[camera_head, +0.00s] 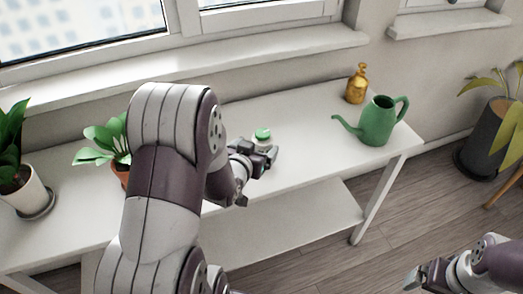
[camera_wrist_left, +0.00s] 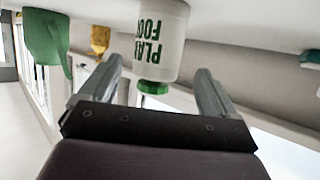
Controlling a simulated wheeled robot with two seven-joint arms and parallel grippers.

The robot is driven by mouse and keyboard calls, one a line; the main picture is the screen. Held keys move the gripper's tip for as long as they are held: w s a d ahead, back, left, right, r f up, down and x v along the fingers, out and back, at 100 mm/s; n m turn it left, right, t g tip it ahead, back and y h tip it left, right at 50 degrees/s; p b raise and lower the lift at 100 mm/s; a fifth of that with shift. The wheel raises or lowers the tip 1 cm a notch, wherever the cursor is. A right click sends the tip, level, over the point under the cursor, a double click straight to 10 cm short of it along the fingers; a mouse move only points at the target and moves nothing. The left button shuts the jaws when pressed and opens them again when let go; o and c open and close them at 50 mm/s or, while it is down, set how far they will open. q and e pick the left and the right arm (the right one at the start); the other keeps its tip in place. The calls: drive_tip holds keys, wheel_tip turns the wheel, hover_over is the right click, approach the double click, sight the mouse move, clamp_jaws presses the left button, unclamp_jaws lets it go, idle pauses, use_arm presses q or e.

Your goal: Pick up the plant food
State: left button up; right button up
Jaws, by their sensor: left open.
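The plant food is a small white bottle with a green cap (camera_head: 263,133); it stands on the white table by the wall. In the left wrist view the bottle (camera_wrist_left: 161,40) appears upside down with green lettering on its side. My left gripper (camera_head: 263,156) is open, level with the bottle and on its near side. In the left wrist view the fingers (camera_wrist_left: 159,68) point at the bottle, one on each side of it, with gaps visible. My right gripper (camera_head: 420,280) is low at the right, away from the table; its jaw state is unclear.
A green watering can (camera_head: 378,122) and a gold spray bottle (camera_head: 356,84) stand at the table's right end. Potted plants (camera_head: 36,192) (camera_head: 119,172) stand left, one partly behind my left arm. The tabletop between bottle and can is clear. A window sill (camera_head: 200,62) runs above.

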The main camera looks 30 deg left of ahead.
use_arm(q)
drive_tip(key=x, duration=0.5)
drive_tip(key=shift+s+d+f+b, duration=0.1)
drive_tip(key=shift+d+f+b, duration=0.05)
drive_tip(key=shift+d+b, duration=0.15)
drive_tip(key=shift+s, duration=0.1)
drive_tip(key=shift+c, duration=0.4)
drive_tip(key=c, duration=1.1)
